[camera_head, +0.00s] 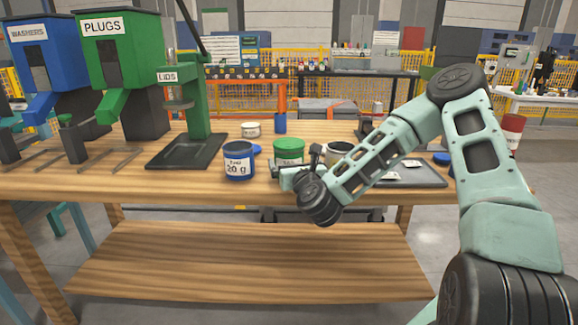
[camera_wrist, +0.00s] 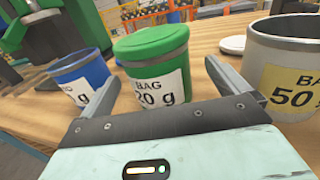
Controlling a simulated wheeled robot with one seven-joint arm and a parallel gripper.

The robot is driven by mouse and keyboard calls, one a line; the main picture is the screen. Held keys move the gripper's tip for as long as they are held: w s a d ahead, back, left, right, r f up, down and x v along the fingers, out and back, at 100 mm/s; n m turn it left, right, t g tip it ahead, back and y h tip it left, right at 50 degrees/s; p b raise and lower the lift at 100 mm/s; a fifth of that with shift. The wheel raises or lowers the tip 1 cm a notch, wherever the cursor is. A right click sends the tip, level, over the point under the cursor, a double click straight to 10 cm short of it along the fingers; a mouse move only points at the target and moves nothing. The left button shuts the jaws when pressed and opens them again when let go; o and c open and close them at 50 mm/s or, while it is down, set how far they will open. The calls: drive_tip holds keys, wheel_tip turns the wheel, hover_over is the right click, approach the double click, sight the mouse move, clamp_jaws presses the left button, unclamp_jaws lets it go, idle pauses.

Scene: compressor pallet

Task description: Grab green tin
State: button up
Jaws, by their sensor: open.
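The green tin (camera_head: 289,150) stands upright on the wooden workbench, lid on, its lower part hidden behind my arm in the head view. In the wrist view the green tin (camera_wrist: 152,65) has a white label reading "BAG" and "20 g", the first digit partly covered. My gripper (camera_wrist: 165,85) is open and empty. Its two fingers point toward the tin, with the tin's lower front between and just beyond them. I cannot tell whether they touch it. In the head view my gripper (camera_head: 288,175) is in front of the tin, mostly hidden by my wrist.
A blue tin (camera_wrist: 80,75) stands close left of the green one, and a grey tin (camera_wrist: 290,55) marked 50 g close right. A lid press (camera_head: 198,110) is at left, a grey tray (camera_head: 425,175) at right.

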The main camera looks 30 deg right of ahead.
drive_tip(key=x, duration=0.4)
drive_tip(key=shift+w+a, duration=0.1)
drive_tip(key=shift+w, duration=0.15)
drive_tip(key=shift+c, duration=0.3)
drive_tip(key=c, duration=1)
drive_tip(key=shift+r, duration=0.1)
